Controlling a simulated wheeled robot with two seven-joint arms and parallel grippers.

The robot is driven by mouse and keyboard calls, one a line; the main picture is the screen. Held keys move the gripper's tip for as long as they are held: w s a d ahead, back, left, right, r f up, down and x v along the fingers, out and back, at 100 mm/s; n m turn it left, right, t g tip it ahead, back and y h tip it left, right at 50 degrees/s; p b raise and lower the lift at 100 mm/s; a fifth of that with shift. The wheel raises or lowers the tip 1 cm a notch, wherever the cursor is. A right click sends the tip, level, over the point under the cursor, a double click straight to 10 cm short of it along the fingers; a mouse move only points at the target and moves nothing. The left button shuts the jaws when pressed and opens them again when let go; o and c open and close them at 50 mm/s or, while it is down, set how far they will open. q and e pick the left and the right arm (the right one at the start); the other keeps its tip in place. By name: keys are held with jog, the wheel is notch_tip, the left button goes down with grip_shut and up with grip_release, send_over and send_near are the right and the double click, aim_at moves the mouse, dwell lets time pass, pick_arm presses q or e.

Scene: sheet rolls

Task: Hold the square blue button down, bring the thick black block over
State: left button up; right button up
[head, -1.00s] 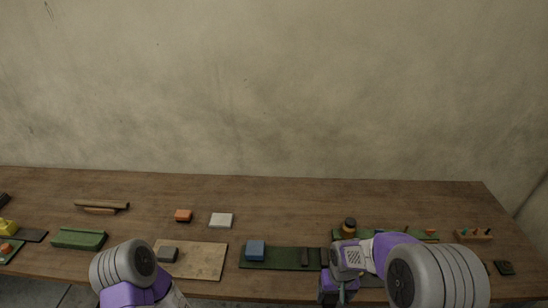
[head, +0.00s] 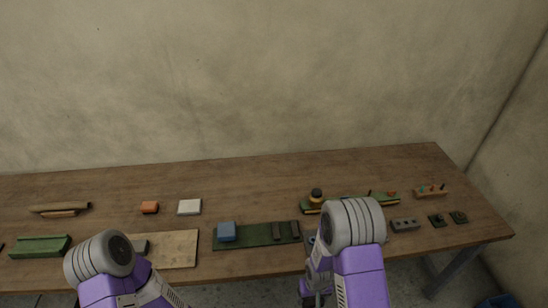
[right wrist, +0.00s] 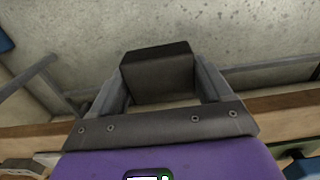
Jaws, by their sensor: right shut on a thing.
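The square blue button (head: 226,231) stands at the left end of a long dark green board (head: 255,235) near the table's front edge. Nothing is touching it. In the right wrist view, the thick black block (right wrist: 158,75) sits between the two fingers of my right gripper (right wrist: 162,90), which is shut on it. The floor and the table's edge show behind the block. In the head view, my right gripper (head: 314,288) is low in front of the table, right of the board; I cannot make out the block there. My left gripper is below the picture; only its arm shows.
Two dark pieces lie on the board's right end. A green strip (head: 370,202) with a round brown knob lies behind my right arm.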

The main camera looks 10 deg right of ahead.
jog(key=shift+w, duration=0.1)
jog(key=w+r, duration=0.1)
jog(key=w, duration=0.5)
jog(key=w+a+r, duration=0.1)
jog(key=w+r, duration=0.1)
jog(key=w, duration=0.4)
jog(key=w+a+r, duration=0.1)
jog(key=w+r, duration=0.1)
jog(key=w, duration=0.5)
jog(key=shift+w+a, duration=0.1)
jog(key=shift+a, duration=0.15)
jog(key=w+a+r, duration=0.5)
jog(key=w+r, duration=0.2)
jog(key=shift+w+d+f, duration=0.1)
jog(key=shift+f, duration=1.25)
jog(key=shift+w+d+f, duration=0.1)
jog(key=shift+f, duration=1.25)
jog(key=shift+s, duration=0.1)
pick_arm(q)
grip_shut()
